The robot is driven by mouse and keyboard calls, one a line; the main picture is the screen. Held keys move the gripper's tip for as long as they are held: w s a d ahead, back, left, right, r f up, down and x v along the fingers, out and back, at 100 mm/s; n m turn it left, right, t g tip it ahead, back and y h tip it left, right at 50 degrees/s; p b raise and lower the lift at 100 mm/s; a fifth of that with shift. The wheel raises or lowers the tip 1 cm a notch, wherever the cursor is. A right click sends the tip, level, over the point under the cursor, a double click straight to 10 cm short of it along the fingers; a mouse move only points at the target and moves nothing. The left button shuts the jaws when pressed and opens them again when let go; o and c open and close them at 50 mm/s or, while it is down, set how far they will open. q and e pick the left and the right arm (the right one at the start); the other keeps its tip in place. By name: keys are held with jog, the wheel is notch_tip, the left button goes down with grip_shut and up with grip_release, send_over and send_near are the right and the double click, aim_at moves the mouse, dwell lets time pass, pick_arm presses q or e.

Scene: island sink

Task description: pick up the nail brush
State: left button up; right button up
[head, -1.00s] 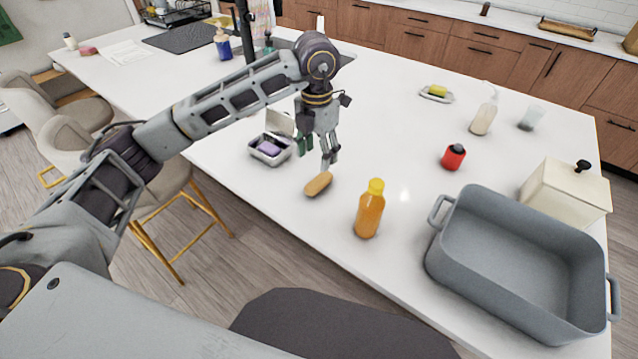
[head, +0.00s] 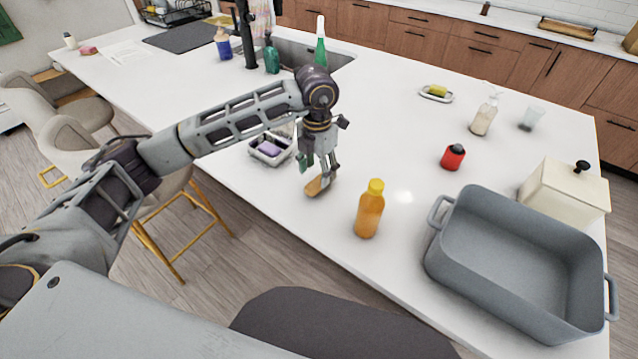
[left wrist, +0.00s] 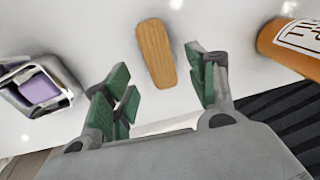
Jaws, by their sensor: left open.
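The nail brush (head: 319,185) is a small tan wooden oblong lying on the white island top. It also shows in the left wrist view (left wrist: 156,53), lying ahead of and between the spread green fingertips. My left gripper (head: 318,168) points down just above the brush, and its fingers hide part of it in the head view. In the left wrist view the left gripper (left wrist: 163,88) is open with nothing between its fingers. My right gripper is not in view.
An orange bottle (head: 369,209) stands close to the right of the brush. A soap box (head: 270,150) with a purple bar is at the left. A grey roasting pan (head: 515,262) and red timer-like item (head: 453,157) are further right. The middle counter is clear.

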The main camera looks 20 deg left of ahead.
aim_at(318, 181)
pick_arm(q)
notch_tip(318, 181, down, 4)
jog(key=shift+w+f+p, duration=0.1)
jog(key=shift+p, duration=0.2)
jog(key=shift+f, duration=0.25)
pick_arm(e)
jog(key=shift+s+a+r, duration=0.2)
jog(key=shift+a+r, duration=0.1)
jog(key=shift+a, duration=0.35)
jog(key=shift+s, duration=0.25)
